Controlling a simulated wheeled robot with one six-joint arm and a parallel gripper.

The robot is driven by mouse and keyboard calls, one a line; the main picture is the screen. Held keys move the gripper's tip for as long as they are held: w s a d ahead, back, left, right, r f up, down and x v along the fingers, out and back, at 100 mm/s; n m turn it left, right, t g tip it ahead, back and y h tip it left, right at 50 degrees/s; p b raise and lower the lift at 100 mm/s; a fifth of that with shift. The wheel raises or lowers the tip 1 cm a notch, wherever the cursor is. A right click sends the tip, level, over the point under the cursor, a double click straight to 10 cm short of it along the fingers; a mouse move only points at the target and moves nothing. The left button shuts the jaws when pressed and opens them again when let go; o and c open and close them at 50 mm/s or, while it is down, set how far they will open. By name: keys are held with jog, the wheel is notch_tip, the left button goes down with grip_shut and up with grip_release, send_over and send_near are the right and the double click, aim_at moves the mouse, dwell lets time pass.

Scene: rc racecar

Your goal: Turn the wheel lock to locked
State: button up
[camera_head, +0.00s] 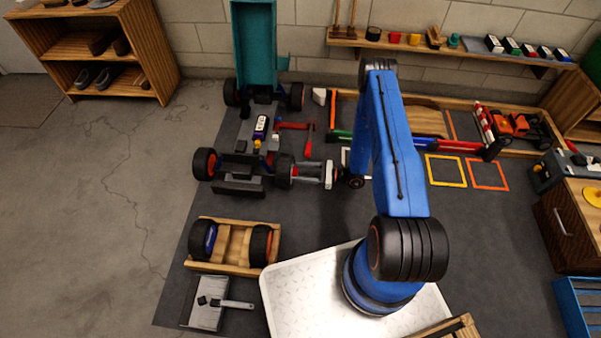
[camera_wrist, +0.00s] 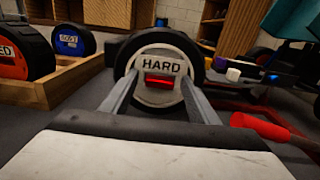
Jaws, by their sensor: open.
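A black wheel with a white hub marked HARD (camera_wrist: 159,65) faces me in the middle of the wrist view. A red bar (camera_wrist: 160,82), seemingly the wheel lock, lies horizontal across the hub below the lettering. My gripper (camera_wrist: 160,90) is open, one finger on each side of the hub with the bar between them. I cannot tell whether the fingers touch anything. In the head view, the wheel (camera_head: 284,170) is at the car's near right corner, and my gripper (camera_head: 328,174) points left at it. The car (camera_head: 240,165) has its teal body (camera_head: 254,45) raised.
A wooden tray (camera_head: 196,265) with two wheels sits in front of the car; it also shows in the wrist view (camera_wrist: 30,97). A red-handled tool (camera_wrist: 262,129) lies right of the gripper. A wooden-walled area (camera_head: 430,100) with another small car is behind my arm.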

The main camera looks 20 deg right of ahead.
jog(key=c, duration=1.1)
jog(key=shift+o, duration=0.2)
jog(key=shift+m, duration=0.4)
jog(key=shift+w+d+f+m, duration=0.1)
jog(key=shift+m, duration=4.1)
jog(key=shift+w+f+m, duration=0.1)
jog(key=shift+m, duration=4.4)
